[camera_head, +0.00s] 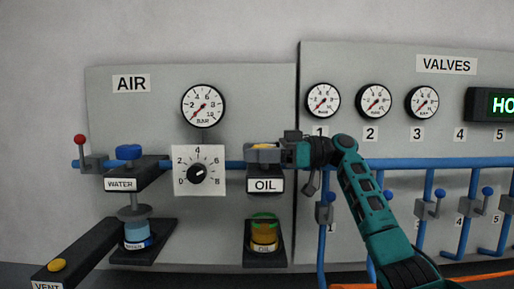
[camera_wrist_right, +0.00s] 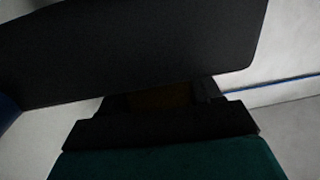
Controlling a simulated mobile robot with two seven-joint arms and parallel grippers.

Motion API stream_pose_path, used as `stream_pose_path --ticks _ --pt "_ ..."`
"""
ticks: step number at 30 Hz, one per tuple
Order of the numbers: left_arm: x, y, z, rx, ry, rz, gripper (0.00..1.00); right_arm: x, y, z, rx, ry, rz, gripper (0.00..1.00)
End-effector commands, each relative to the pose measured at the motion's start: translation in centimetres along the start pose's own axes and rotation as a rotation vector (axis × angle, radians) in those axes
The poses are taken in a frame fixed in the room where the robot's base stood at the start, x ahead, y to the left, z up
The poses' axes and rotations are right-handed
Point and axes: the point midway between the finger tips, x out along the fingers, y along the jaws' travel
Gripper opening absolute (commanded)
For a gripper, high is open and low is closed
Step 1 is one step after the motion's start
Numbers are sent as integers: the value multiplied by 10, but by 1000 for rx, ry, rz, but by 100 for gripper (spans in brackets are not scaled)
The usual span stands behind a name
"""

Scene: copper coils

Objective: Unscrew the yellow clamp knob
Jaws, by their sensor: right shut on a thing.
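The yellow clamp knob (camera_head: 263,145) sits on top of the black block labelled OIL (camera_head: 265,186); only a small strip of yellow shows. My right gripper (camera_head: 270,150) reaches in from the right and is shut on the knob, its grey fingers hiding most of it. In the right wrist view a dim brownish patch (camera_wrist_right: 165,95) shows between dark shapes; that view is too dark to make out the grip well. My left gripper is not in view.
Below the block, an oil bowl (camera_head: 264,234) with a green ring stands on a black bracket. To the left are a black dial (camera_head: 197,175), the blue WATER knob (camera_head: 129,152) and a red-tipped lever (camera_head: 80,142). Blue valve pipes (camera_head: 427,205) stand at right.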

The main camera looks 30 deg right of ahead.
Motion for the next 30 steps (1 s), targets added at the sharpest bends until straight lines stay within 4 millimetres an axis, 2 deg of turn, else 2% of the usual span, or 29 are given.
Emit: stream_pose_path --ticks 9,22,23,30 --pt "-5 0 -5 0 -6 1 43 0 -2 1 4 -4 -100 33" --pt "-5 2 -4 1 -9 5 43 0 -2 3 4 -7 -110 33" --pt "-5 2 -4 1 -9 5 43 1 -2 3 4 -7 -110 65" --pt "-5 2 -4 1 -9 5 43 0 -2 2 3 -5 -108 86"
